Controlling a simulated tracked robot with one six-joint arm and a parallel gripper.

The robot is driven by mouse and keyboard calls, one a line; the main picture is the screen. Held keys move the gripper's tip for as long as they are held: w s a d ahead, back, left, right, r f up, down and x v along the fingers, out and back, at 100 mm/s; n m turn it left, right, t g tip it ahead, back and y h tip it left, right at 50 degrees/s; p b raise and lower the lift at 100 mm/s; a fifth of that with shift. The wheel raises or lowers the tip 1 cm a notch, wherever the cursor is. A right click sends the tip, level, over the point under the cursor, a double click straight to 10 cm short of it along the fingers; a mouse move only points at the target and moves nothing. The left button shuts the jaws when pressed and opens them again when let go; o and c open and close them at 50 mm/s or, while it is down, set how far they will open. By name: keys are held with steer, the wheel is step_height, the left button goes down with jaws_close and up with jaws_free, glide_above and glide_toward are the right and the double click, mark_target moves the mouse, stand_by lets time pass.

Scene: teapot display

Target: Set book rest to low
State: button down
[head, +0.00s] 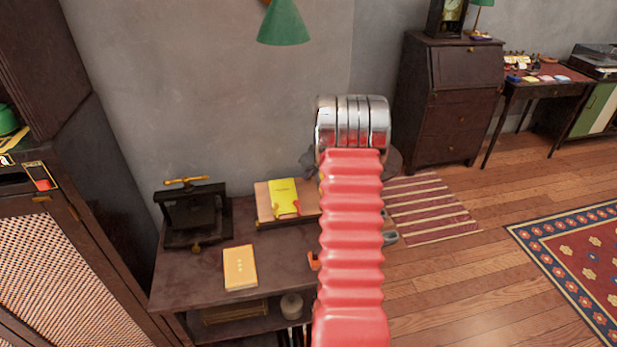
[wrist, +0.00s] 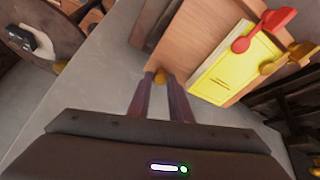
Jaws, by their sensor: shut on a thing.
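In the wrist view the board (wrist: 205,45) and the yellow book (wrist: 238,66) fill the upper right. A red clip (wrist: 262,28) and a brass clip (wrist: 289,58) sit at the book's edge. My red arm hides the gripper and knob in the head view. I cannot tell the rest's exact tilt.
A black book press (head: 195,215) stands at the table's left. An orange book (head: 240,267) lies on the table's front (head: 200,290). A green lamp shade (head: 284,22) hangs above. Open floor (head: 440,270) lies to the right.

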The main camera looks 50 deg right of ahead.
steer(key=shift+s+a+r, duration=0.45)
steer(key=shift+s+a, duration=0.05)
steer(key=shift+s, duration=0.2)
steer(key=shift+s+a+r, duration=0.4)
steer(key=shift+s+a, duration=0.05)
steer(key=shift+s, duration=0.2)
steer(key=shift+s+a+r, duration=0.25)
steer(key=shift+s+a, duration=0.05)
steer(key=shift+s, duration=0.05)
steer(key=shift+a, duration=0.1)
steer(key=c, duration=1.9)
jaws_free()
steer(key=shift+o, duration=1.3)
steer(key=shift+r, duration=0.1)
steer(key=shift+w+r, duration=0.1)
steer(key=shift+r, duration=0.05)
steer(key=shift+d+r, duration=0.15)
steer(key=shift+d, duration=0.05)
